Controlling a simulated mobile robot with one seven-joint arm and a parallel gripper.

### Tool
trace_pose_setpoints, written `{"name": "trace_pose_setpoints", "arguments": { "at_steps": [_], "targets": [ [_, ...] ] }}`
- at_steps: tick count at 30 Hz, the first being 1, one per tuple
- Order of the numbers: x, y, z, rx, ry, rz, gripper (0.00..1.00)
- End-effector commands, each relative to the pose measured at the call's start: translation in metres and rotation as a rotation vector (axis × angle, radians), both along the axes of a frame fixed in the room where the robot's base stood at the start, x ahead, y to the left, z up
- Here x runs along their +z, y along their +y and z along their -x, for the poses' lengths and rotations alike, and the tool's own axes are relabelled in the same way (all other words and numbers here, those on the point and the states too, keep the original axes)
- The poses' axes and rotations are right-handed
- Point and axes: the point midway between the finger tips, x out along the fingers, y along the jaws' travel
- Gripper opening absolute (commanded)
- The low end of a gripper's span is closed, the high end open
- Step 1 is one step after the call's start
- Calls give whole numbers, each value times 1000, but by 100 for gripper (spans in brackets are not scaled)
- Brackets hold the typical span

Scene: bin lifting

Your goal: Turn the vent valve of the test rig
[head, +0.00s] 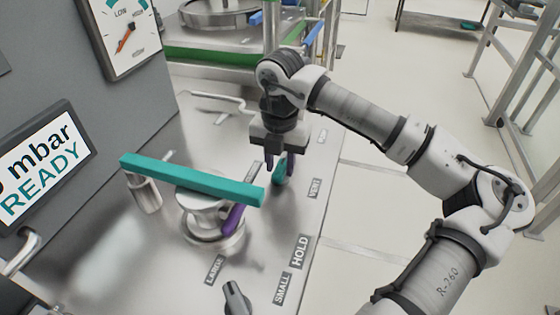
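The vent valve (279,174) shows as a small teal handle by the VENT label, at the right side of the steel rig top. A dark purple part shows against its right side. My gripper (279,162) points down over this handle, with its two dark fingers apart. The handle's upper part shows between or just behind the fingers. I cannot tell whether either finger touches it. The gripper hides part of the valve.
A teal bar (190,178) lies across a round steel pedestal (203,222), with a purple lever (234,219) beside it. A grey knob (236,297) stands near the SMALL/LARGE labels. The display (42,165) reads "mbar READY"; a gauge (127,35) hangs above.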

Motion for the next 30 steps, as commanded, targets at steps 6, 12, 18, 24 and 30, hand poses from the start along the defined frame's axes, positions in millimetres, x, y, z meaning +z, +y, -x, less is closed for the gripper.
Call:
{"name": "trace_pose_setpoints", "arguments": {
  "at_steps": [6,12,18,24,30],
  "targets": [
    [0,0,0,0,0,0,2],
    [0,0,0,8,0,0,0],
    [-2,0,0,66,-1,0,0],
    [-4,0,0,200,-2,2,0],
    [-3,0,0,383,-2,1,0]
  ]
}}
